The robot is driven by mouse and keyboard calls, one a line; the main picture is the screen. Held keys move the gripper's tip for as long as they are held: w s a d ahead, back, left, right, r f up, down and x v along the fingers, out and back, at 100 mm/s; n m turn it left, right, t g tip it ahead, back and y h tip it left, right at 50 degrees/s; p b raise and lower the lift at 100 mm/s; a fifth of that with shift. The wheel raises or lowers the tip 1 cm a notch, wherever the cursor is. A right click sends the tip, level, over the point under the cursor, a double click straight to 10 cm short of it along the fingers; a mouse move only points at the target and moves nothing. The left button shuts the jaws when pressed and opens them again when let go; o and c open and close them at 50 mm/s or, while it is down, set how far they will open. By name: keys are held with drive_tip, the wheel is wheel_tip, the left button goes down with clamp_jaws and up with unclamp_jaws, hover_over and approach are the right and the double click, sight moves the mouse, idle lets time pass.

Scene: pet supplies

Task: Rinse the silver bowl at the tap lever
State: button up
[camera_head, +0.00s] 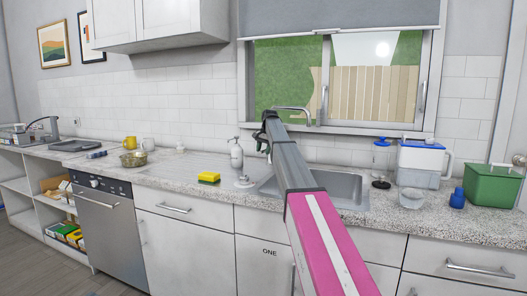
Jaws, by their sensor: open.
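A shiny metal bowl (133,159) stands on the counter at the left, beyond the dishwasher; its tint looks yellowish silver. A second small round bowl or tub (412,198), pale grey, stands on the counter right of the sink. The sink (348,187) is set into the counter under the window, partly hidden by my arm. The tap spout (292,109) shows above my arm. A small white and metal fitting (244,182) left of the sink may be the lever; I cannot tell. My gripper (262,139) is open and empty, raised in front of the wall by the tap.
A white jug-like container (421,163), a blue item (457,198) and a green box (491,186) crowd the right. Counter between bowl and sponge is clear.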

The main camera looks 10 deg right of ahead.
clamp_jaws()
drive_tip(key=shift+w+r+g+y, duration=0.25)
drive_tip(key=shift+g+y, duration=0.05)
drive_tip(key=shift+g, duration=0.1)
drive_tip(key=shift+d+r+g, duration=0.1)
drive_tip(key=shift+r+g, duration=0.15)
drive_tip(key=shift+g, duration=0.05)
drive_tip(key=shift+s, duration=0.1)
unclamp_jaws()
drive_tip(key=shift+r, duration=0.1)
